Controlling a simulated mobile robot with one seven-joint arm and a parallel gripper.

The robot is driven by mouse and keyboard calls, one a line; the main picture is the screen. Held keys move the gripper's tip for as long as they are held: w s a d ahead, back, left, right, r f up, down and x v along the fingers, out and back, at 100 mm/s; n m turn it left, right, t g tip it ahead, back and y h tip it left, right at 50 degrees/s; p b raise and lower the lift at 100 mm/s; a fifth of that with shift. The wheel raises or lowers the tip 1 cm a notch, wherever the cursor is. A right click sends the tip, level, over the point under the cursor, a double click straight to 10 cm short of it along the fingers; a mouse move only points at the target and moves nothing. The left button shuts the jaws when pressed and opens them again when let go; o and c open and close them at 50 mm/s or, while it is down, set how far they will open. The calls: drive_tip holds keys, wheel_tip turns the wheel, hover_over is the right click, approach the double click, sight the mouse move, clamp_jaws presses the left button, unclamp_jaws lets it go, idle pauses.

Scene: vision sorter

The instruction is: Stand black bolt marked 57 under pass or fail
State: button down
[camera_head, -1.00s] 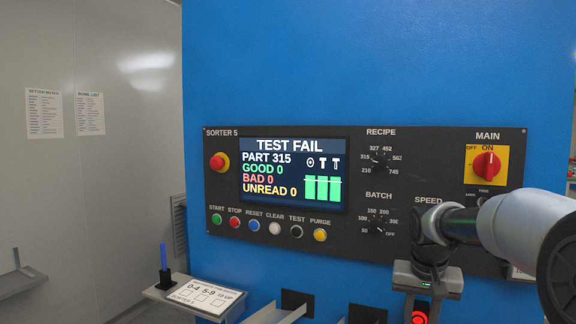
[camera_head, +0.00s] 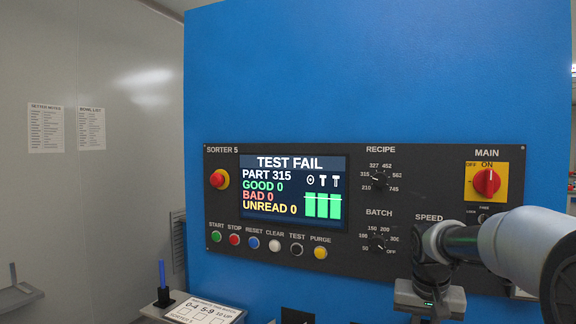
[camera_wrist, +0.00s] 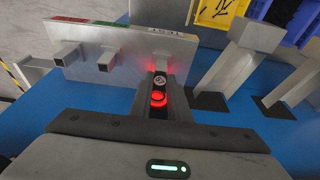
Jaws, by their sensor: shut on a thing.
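My gripper (camera_wrist: 159,88) points away from the wrist camera and is shut on a small dark thing. A round grey face with dark marks shows at its tip, likely the head of the black bolt (camera_wrist: 160,79); I cannot read a number on it. A red ring glows just behind it. Ahead in the wrist view stands a grey metal plate (camera_wrist: 95,50) with a red, a green and a white label strip along its top edge and square tubes sticking out. The labels are unreadable. In the head view the gripper tips are below the frame.
The sorter panel (camera_head: 350,240) reads TEST FAIL on its screen (camera_head: 292,190). A small shelf with a white card (camera_head: 204,310) stands at the lower left. Slanted grey chutes (camera_wrist: 228,75) and a yellow bin (camera_wrist: 222,12) lie to the right in the wrist view.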

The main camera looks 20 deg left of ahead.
drive_tip(key=shift+r, duration=0.15)
drive_tip(key=shift+w+p+v, duration=0.2)
drive_tip(key=shift+p+v, duration=0.6)
drive_tip(key=shift+v, duration=0.05)
drive_tip(key=shift+w+p+v, duration=0.2)
drive_tip(key=shift+p+v, duration=0.55)
drive_tip(key=shift+v, duration=0.1)
drive_tip(key=shift+w+p+v, duration=0.2)
drive_tip(key=shift+p+v, duration=0.6)
drive_tip(key=shift+v, duration=0.05)
drive_tip(key=shift+r, duration=0.15)
drive_tip(key=shift+d+r, duration=0.1)
